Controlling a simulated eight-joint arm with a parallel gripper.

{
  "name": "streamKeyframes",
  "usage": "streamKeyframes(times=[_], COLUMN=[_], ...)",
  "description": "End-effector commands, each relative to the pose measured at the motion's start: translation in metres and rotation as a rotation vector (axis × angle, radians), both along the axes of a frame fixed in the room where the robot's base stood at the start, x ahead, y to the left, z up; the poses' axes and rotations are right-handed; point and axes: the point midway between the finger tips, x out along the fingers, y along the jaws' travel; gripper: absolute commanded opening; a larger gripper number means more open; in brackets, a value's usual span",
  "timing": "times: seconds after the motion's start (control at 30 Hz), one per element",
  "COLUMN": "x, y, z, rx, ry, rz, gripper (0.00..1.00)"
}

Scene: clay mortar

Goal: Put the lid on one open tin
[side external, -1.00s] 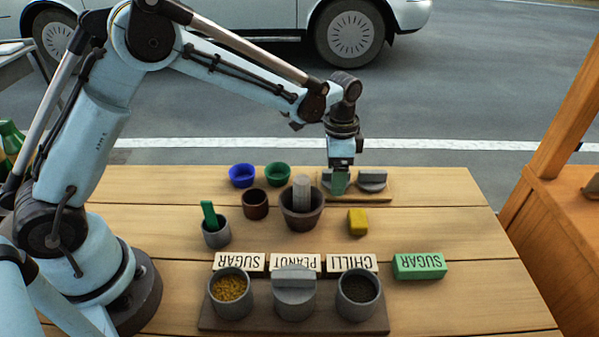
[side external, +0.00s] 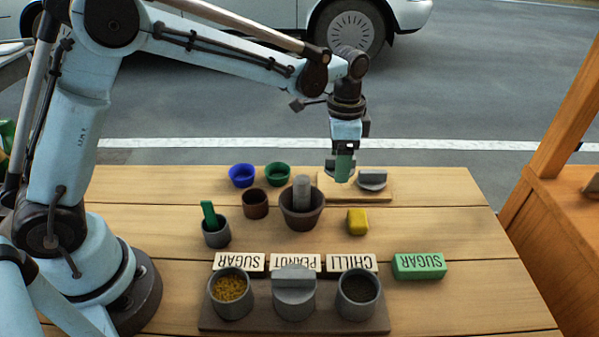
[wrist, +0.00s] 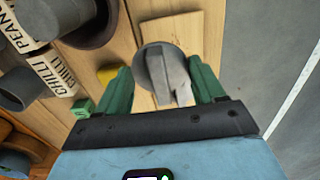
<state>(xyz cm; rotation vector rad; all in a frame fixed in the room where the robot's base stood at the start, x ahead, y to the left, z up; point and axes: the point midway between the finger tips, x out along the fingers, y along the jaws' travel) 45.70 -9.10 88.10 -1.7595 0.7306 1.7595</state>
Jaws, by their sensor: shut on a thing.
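My gripper (side external: 344,168) is shut on a grey lid (wrist: 158,62) and holds it a little above the pale board (side external: 382,190) at the back of the table. In the side view its green fingers hide most of the held lid. A second grey lid (side external: 372,180) lies on the board. Three grey tins stand in a row on a dark tray (side external: 215,323) at the front. The left tin (side external: 231,306) is open with yellow contents, the middle tin (side external: 294,305) wears a lid, and the right tin (side external: 358,308) is open with dark contents.
Labels reading SUGAR (side external: 238,262), PEANUT (side external: 296,263) and CHILLI (side external: 352,262) stand behind the tins. A mortar with pestle (side external: 302,220), a yellow block (side external: 357,222), several small bowls, a cup with a green handle (side external: 217,238) and a green SUGAR block (side external: 419,266) occupy the table.

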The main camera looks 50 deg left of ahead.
Motion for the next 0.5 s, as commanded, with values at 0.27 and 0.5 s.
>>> streamKeyframes(times=[0.27, 0.5], x=[-0.040, -0.058], y=[-0.047, -0.069], z=[0.037, 0.054], rx=[0.001, 0.001], ry=[-0.001, -0.001], rz=[-0.004, -0.002], gripper=[0.39, 0.39])
